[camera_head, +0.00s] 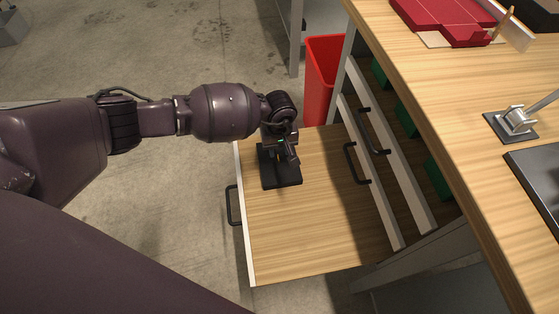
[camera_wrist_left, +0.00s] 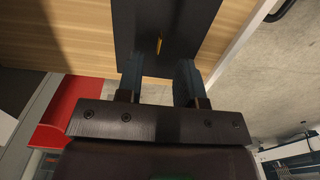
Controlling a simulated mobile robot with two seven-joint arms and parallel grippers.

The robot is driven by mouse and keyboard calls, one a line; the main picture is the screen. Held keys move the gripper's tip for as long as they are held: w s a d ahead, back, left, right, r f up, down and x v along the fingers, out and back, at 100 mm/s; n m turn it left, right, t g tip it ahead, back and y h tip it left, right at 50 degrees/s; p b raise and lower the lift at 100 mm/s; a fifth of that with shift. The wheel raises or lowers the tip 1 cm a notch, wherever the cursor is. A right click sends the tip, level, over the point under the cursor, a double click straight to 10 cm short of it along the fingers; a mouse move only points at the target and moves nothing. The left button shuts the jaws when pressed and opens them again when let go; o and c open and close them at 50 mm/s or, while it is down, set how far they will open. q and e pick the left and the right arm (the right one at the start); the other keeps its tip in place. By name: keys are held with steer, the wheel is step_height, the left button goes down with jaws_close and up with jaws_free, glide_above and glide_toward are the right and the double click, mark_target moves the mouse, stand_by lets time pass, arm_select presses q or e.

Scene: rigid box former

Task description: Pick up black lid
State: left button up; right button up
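The black lid (camera_head: 284,178) is a flat dark rectangle in the open wooden drawer (camera_head: 320,225), near the drawer's far left corner in the head view. My left gripper (camera_head: 287,157) is over the lid, pointing down, and hides part of it. In the left wrist view, the lid (camera_wrist_left: 202,22) fills the top middle, with a small yellow mark on it. The two fingers of the left gripper (camera_wrist_left: 160,75) stand apart in front of it, with a gap between them. Whether the fingertips touch the lid cannot be told. My right gripper is not in view.
A wooden worktop (camera_head: 430,95) is at the right, above the drawer, with a red box form (camera_head: 445,18) on it. Other drawer fronts with black handles (camera_head: 357,162) stand beside the open drawer. A red bin (camera_head: 322,75) is behind. The drawer's near part is bare.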

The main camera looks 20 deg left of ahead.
mark_target(279, 160)
arm_select(q)
steer(key=f+b, duration=0.1)
steer(key=f, duration=0.4)
steer(key=shift+s+b, duration=0.2)
steer(key=shift+b, duration=0.15)
steer(key=shift+w+r, duration=0.1)
steer(key=shift+r, duration=0.05)
jaws_close()
